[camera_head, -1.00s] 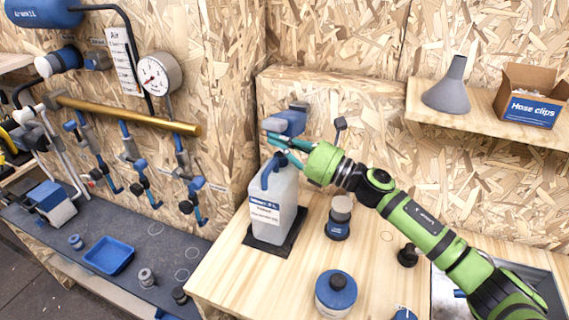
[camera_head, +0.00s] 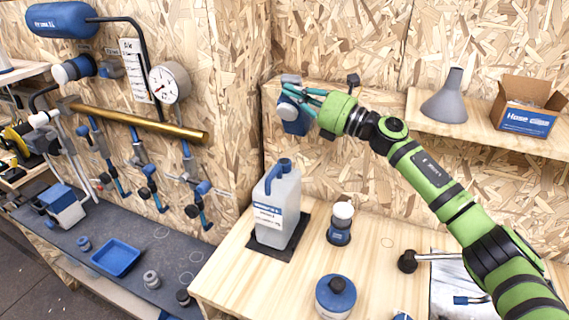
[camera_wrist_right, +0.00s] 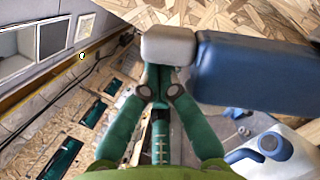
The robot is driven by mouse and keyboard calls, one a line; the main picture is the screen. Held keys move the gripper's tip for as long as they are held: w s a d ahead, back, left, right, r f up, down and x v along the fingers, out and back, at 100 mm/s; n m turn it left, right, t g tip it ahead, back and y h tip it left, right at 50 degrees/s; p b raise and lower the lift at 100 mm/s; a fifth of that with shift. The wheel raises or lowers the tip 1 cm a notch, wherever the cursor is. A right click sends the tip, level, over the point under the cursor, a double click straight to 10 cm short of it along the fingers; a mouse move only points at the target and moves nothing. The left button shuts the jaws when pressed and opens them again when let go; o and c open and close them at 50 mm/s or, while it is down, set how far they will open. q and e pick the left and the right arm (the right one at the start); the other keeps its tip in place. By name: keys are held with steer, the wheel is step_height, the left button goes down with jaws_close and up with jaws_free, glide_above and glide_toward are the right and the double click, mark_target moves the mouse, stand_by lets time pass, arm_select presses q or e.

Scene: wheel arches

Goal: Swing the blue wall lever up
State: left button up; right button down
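The blue wall lever (camera_head: 296,120) is on the wooden wall above the jug, with its light grey end (camera_head: 291,79) at the top. My right gripper (camera_head: 287,89) is at this upper end, its teal fingers drawn together. In the right wrist view the grey end (camera_wrist_right: 168,45) covers the fingertips (camera_wrist_right: 157,73), and the blue body (camera_wrist_right: 255,75) extends to the right. The fingers are at the grey end; whether they grip or only touch it is hidden. My left gripper is not in view.
A white jug (camera_head: 280,215) with a blue handle stands on the bench below the lever. A blue-lidded jar (camera_head: 335,297) is nearer. A shelf (camera_head: 480,130) at right holds a grey funnel (camera_head: 449,100) and a cardboard box (camera_head: 527,118).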

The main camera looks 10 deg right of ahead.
steer(key=shift+w+d+r, duration=0.35)
steer(key=shift+w, duration=0.1)
stand_by(0.5)
